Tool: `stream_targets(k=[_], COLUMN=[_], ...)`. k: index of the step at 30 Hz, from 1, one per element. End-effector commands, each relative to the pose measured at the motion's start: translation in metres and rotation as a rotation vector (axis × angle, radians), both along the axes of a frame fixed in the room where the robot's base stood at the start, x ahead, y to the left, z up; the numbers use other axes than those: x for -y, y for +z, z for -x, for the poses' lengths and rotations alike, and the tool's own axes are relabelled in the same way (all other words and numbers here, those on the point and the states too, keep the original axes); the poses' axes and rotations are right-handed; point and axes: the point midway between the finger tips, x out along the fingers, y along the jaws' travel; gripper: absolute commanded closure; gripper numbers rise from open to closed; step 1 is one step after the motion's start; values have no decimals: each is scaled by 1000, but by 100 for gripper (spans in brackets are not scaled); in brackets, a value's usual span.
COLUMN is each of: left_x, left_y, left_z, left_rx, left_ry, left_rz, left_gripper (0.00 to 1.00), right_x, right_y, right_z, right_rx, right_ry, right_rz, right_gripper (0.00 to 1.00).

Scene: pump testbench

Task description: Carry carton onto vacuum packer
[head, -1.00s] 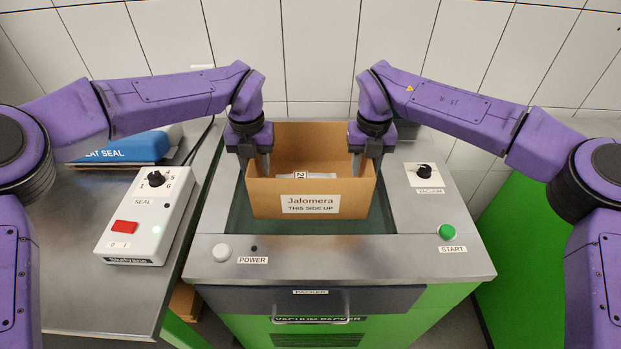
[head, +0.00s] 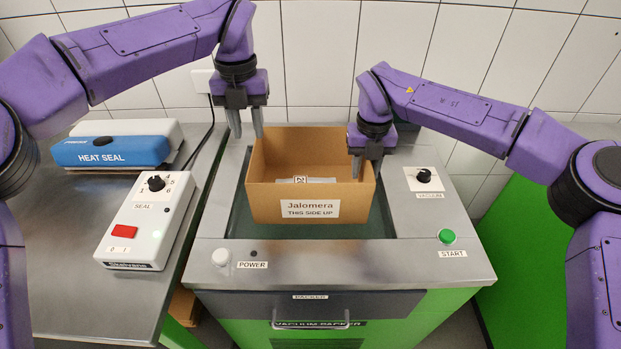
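The carton (head: 265,200) is an open-topped brown box labelled "Jalomera THIS SIDE UP". It stands upright on the dark recessed top of the vacuum packer (head: 325,263). A small pale labelled item (head: 306,181) shows inside it. My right gripper (head: 367,172) is at the carton's right wall, one finger inside and the other outside. Its fingers look apart; contact with the wall is hard to tell.
The packer's top has a white power button (head: 221,257), a green start button (head: 446,236) and a vacuum knob (head: 424,176). A blue heat sealer (head: 110,151) and its white control box (head: 148,220) stand on the left bench. The tiled wall is close behind.

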Motion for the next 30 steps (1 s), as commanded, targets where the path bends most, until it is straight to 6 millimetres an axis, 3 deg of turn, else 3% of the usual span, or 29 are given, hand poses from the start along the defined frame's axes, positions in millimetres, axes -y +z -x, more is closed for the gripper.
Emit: stream_targets(k=[9, 13, 18, 30], left_x=[0, 0, 0, 0], left_y=[0, 0, -1, 0], left_z=[0, 0, 0, 0], left_rx=[0, 0, 0, 0], left_ry=[0, 0, 0, 0], left_rz=[0, 0, 0, 0], left_gripper=[66, 66, 66, 66], right_x=[0, 0, 0, 0], right_y=[78, 101, 114, 114], right_z=[0, 0, 1, 0], right_rx=[5, 3, 1, 1], right_ry=[-2, -2, 0, 0], right_rz=[0, 0, 0, -1], right_gripper=[66, 66, 66, 66])
